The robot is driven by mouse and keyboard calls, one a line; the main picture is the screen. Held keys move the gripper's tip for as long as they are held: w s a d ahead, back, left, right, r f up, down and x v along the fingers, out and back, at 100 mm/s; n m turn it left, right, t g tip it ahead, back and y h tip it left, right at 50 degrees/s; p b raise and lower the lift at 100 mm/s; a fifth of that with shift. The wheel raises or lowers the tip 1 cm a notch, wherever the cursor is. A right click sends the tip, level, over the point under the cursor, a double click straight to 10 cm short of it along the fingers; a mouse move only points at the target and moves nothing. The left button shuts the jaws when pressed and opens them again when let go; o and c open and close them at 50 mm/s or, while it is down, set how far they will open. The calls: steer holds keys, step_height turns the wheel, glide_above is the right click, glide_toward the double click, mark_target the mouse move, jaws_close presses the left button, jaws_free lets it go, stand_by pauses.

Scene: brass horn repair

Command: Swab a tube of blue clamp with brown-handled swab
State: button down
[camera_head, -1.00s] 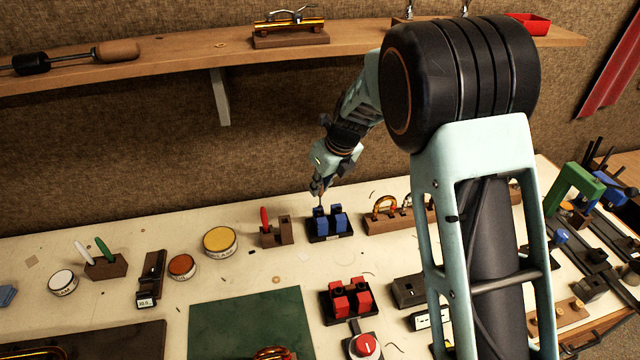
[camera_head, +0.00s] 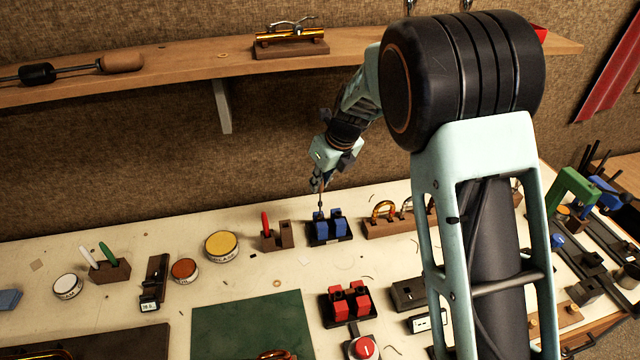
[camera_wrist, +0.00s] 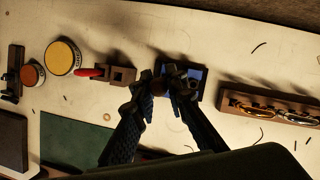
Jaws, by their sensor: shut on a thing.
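The blue clamp (camera_head: 337,222) has two blue blocks on a dark base and stands at the back of the bench. In the wrist view the blue clamp (camera_wrist: 197,74) is partly hidden behind my fingers. My gripper (camera_head: 318,181) is above its left block, shut on the brown-handled swab. The swab's brown handle end (camera_wrist: 158,86) shows between the fingertips in the wrist view. In the head view the swab's thin rod (camera_head: 320,200) points down, nearly upright, to the left block. I cannot tell whether its tip is inside a tube.
A brown holder with a red-handled tool (camera_head: 265,223) stands left of the clamp. A wooden rack with brass pieces (camera_head: 384,211) stands close on the right. A red clamp (camera_head: 349,302) is in front. A shelf (camera_head: 190,58) runs above along the wall.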

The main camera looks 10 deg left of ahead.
steer(key=shift+r, duration=0.45)
steer(key=shift+r, duration=2.25)
steer(key=shift+f, duration=0.1)
